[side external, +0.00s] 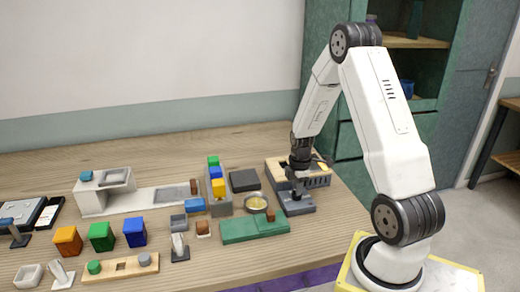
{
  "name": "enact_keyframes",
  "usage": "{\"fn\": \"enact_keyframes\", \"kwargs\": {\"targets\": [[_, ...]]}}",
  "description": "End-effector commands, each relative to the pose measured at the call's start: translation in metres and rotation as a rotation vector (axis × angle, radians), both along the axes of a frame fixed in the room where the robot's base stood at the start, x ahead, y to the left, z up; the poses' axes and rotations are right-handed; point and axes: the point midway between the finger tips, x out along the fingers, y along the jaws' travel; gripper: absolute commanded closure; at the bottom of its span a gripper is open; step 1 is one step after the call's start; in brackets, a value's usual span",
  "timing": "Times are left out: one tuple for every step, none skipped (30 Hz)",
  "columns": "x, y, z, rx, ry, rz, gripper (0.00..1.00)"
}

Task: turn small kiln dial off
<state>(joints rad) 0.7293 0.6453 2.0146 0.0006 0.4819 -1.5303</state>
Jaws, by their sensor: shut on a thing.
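The small kiln (318,182) is a grey, slotted block with a pale tan top, near the right end of the table. My gripper (298,191) points down at the kiln's front, just above a dark grey base part (297,208). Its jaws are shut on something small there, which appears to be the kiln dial. The dial is hidden by the jaws and too small to make out, so its setting cannot be told. A small yellow piece (321,167) shows just right of my gripper.
A dark square block (244,180), a round dish (256,203) and a green slab (240,230) lie left of the kiln. Coloured blocks stand in a grey rack (221,204). Orange (67,240), green (102,237) and blue (134,232) cubes stand further left. The table's right edge is close.

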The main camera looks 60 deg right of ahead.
Motion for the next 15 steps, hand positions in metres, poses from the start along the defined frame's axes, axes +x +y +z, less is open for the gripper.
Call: {"fn": "enact_keyframes", "kwargs": {"targets": [[-0.0006,-0.0004,0.0002,-0.001,0.001,0.003,1.0],[-0.0006,-0.0004,0.0002,-0.001,0.001,0.003,1.0],[-0.0006,-0.0004,0.0002,-0.001,0.001,0.003,0.73],[-0.0006,-0.0004,0.0002,-0.001,0.001,0.002,0.63],[-0.0006,-0.0004,0.0001,-0.001,0.001,0.002,0.54],[-0.0004,-0.0004,0.0002,-0.001,0.001,0.002,0.47],[-0.0003,-0.0004,0.0001,-0.001,0.001,0.002,0.47],[-0.0003,-0.0004,0.0001,-0.001,0.001,0.001,0.47],[-0.0003,-0.0003,0.0001,-0.001,0.001,0.001,0.47],[-0.0003,-0.0003,0.0001,-0.001,0.001,0.001,0.47],[-0.0003,-0.0003,0.0001,-0.001,0.001,0.001,0.47],[-0.0002,-0.0002,0.0001,-0.001,0.001,0.001,0.47],[-0.0002,-0.0002,0.0001,-0.001,0.001,0.001,0.47],[-0.0002,-0.0002,0.0001,0.0,0.0,0.001,0.47],[-0.0001,-0.0003,0.0003,0.0,0.0,0.0,0.47]]}}
